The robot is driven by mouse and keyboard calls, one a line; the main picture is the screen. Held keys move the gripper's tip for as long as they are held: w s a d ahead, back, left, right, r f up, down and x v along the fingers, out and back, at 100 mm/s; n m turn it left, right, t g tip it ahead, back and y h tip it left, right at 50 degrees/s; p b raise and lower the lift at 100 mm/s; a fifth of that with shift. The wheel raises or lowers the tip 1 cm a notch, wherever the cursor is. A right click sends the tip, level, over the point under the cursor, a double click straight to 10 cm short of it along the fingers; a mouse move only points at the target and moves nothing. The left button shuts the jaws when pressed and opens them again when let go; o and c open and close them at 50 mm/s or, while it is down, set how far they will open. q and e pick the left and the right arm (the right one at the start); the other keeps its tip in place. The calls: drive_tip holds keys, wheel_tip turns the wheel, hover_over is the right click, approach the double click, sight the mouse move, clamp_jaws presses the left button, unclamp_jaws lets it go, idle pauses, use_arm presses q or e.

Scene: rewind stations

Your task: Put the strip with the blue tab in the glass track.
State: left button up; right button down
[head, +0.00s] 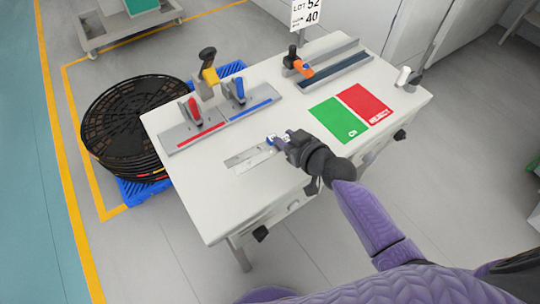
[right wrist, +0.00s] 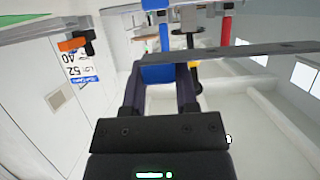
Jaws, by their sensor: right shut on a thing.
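My right gripper (head: 281,142) is shut on the blue tab (right wrist: 158,70) of a grey strip. The tab sits between its fingers in the right wrist view. The strip (head: 246,159) reaches left from the gripper over the front of the white table; I cannot tell whether it touches the tabletop. A grey plate at the left carries a red line and a blue line (head: 250,109), with a red-handled clamp (head: 194,110) and a blue-handled clamp (head: 238,90). A dark track (head: 336,71) lies at the back right. I cannot tell which track is glass. My left gripper is not in view.
An orange-tipped clamp (head: 301,67) stands at the back track. A yellow-and-black handle (head: 209,70) stands behind the plate. Green OK (head: 338,117) and red REJECT (head: 366,102) mats lie at the right. The table's front left corner is clear. Black reels (head: 132,115) are stacked beside the table.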

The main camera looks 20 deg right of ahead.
wheel_tip(320, 180, down, 5)
drive_tip(key=b, duration=0.2)
drive_tip(key=shift+f+b, duration=0.1)
drive_tip(key=shift+b, duration=0.25)
drive_tip(key=shift+f, duration=0.3)
drive_tip(key=shift+r, duration=0.25)
drive_tip(key=c, duration=0.8)
unclamp_jaws()
drive_tip(key=shift+f, duration=0.15)
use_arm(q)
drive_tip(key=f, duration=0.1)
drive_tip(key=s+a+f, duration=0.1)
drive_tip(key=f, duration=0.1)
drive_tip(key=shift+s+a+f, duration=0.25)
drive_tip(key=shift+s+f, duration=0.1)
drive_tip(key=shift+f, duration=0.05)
use_arm(e)
drive_tip(key=o, duration=0.4)
